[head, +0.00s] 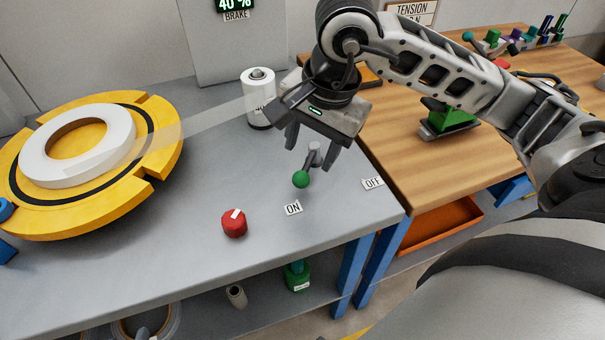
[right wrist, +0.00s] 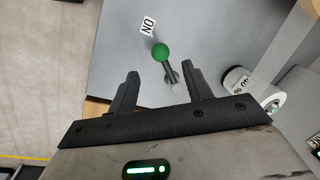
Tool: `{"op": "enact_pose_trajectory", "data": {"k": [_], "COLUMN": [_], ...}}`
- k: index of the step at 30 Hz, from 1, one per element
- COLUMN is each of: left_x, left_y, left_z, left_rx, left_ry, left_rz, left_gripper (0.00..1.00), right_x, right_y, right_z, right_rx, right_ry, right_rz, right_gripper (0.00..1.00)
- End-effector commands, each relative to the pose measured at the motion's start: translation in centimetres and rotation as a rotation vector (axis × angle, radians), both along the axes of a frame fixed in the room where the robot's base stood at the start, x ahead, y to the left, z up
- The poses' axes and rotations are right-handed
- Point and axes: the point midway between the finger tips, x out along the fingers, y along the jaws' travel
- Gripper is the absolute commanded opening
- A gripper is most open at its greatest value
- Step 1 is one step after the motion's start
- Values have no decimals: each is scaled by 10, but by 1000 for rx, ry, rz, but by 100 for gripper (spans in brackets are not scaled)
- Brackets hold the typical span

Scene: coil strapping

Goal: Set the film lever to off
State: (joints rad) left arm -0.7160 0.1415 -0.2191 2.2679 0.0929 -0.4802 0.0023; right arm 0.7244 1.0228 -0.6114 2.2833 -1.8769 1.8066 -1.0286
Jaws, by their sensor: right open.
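The film lever is a short grey stalk with a green ball knob (head: 301,179) on the grey table. Its knob leans toward the ON label (head: 293,208); the OFF label (head: 372,183) lies to the right. My right gripper (head: 309,150) is open above the lever's base. In the right wrist view the green knob (right wrist: 160,51) and stalk show beyond and between the two open fingers (right wrist: 158,85), with the ON label (right wrist: 148,26) past the knob. I see no contact between fingers and lever. My left gripper is not in view.
A red knob (head: 234,223) stands left of the lever. A white film roll (head: 258,98) stands behind it, its film running left to a white coil (head: 122,130) on a yellow turntable (head: 165,150). A wooden bench (head: 420,180) adjoins at the right.

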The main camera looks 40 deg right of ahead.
Motion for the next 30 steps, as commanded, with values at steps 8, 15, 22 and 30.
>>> {"op": "enact_pose_trajectory", "data": {"k": [8, 15, 22, 30], "left_x": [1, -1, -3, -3], "left_y": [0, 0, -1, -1], "left_z": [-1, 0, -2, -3], "left_rx": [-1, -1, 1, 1], "left_ry": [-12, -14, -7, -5], "left_rz": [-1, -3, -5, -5], "left_gripper": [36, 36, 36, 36], "right_x": [9, 13, 13, 13], "right_y": [5, 6, 6, 6], "right_z": [-54, -71, -72, -72], "right_rx": [2, 2, 1, 1], "right_ry": [4, 2, 0, 0], "right_rz": [0, -2, -1, -1], "right_gripper": [50, 50, 50, 0]}}
